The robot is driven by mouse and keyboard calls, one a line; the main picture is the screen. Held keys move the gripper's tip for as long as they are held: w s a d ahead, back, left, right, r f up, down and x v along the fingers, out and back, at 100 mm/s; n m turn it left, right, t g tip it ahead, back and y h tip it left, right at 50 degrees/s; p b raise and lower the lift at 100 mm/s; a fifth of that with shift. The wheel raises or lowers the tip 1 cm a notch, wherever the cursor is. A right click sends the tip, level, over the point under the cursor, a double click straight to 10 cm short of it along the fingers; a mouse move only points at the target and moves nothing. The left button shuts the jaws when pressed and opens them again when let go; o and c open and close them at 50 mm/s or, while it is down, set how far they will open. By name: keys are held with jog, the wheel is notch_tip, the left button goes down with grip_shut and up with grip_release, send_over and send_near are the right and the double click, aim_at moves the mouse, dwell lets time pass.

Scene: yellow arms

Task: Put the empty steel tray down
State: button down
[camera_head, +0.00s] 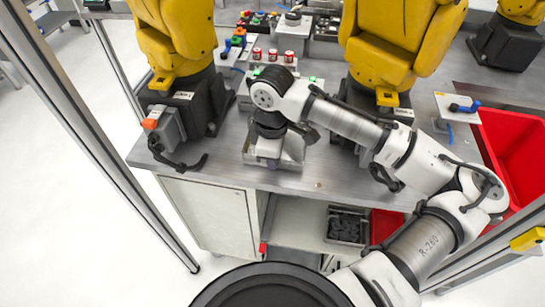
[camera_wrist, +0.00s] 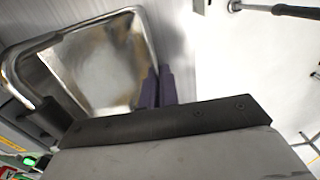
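The steel tray (camera_head: 291,160) is a shallow, shiny metal tray near the front edge of the steel worktop, between two yellow arms. In the wrist view the steel tray (camera_wrist: 105,65) shows its bare, empty inside and raised rim. My gripper (camera_wrist: 157,85) has its two dark purple fingers close together at the tray's right rim, and it looks shut on that rim. In the head view my gripper (camera_head: 266,150) points down at the tray, and my wrist hides part of it. I cannot tell whether the tray's underside touches the worktop.
Yellow arms stand left (camera_head: 180,40) and right (camera_head: 400,40) of the tray on dark bases. Several red cans (camera_head: 272,55) stand behind it. A red bin (camera_head: 515,150) is at the right. The worktop (camera_head: 215,155) has a small clear strip left of the tray.

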jog(key=c, duration=2.1)
grip_release()
jog(key=shift+f, duration=0.2)
jog(key=o, duration=0.4)
